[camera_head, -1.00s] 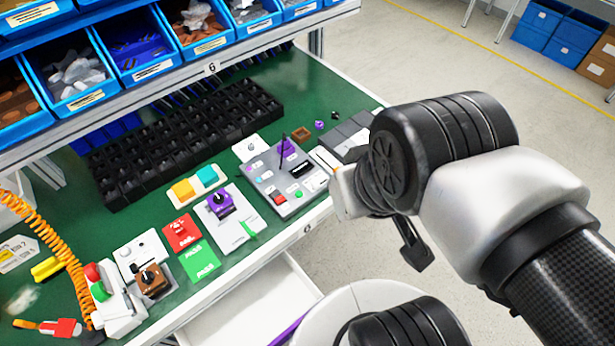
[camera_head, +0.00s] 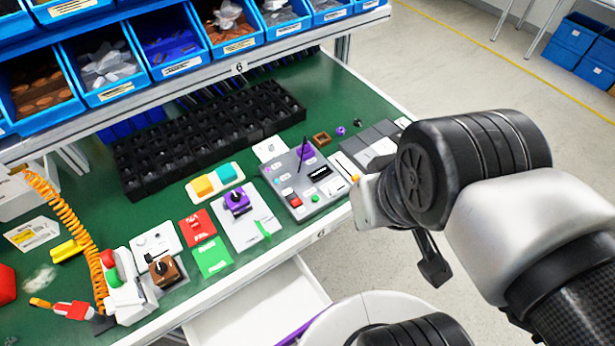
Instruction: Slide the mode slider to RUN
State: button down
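A grey control panel (camera_head: 325,192) lies near the front edge of the green bench, with a red button (camera_head: 295,201), a green button (camera_head: 315,198) and a dark display. Beside it on the right is a white strip (camera_head: 345,166) with a small orange piece (camera_head: 355,178) at its near end. I cannot tell whether this is the mode slider, and no RUN label is readable. My arm comes in from the right, its wrist just right of the panel beyond the bench edge. My gripper (camera_head: 432,262) shows only as a dark part below the wrist; its fingertips cannot be made out.
A purple knob (camera_head: 237,200) on a white plate, red and green cards, a brown knob (camera_head: 163,270) and a red-and-green button box (camera_head: 127,290) stand left of the panel. A black tray (camera_head: 210,140) and blue bins (camera_head: 105,65) are behind. An open drawer (camera_head: 260,310) juts out below.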

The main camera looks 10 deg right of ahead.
aim_at(332, 190)
jog(key=i+l, duration=0.2)
jog(key=l, duration=0.15)
jog(key=i+l+u, duration=0.15)
jog(key=l, duration=0.2)
jog(key=i+l, duration=0.2)
jog(key=l, duration=0.15)
jog(key=u, duration=0.05)
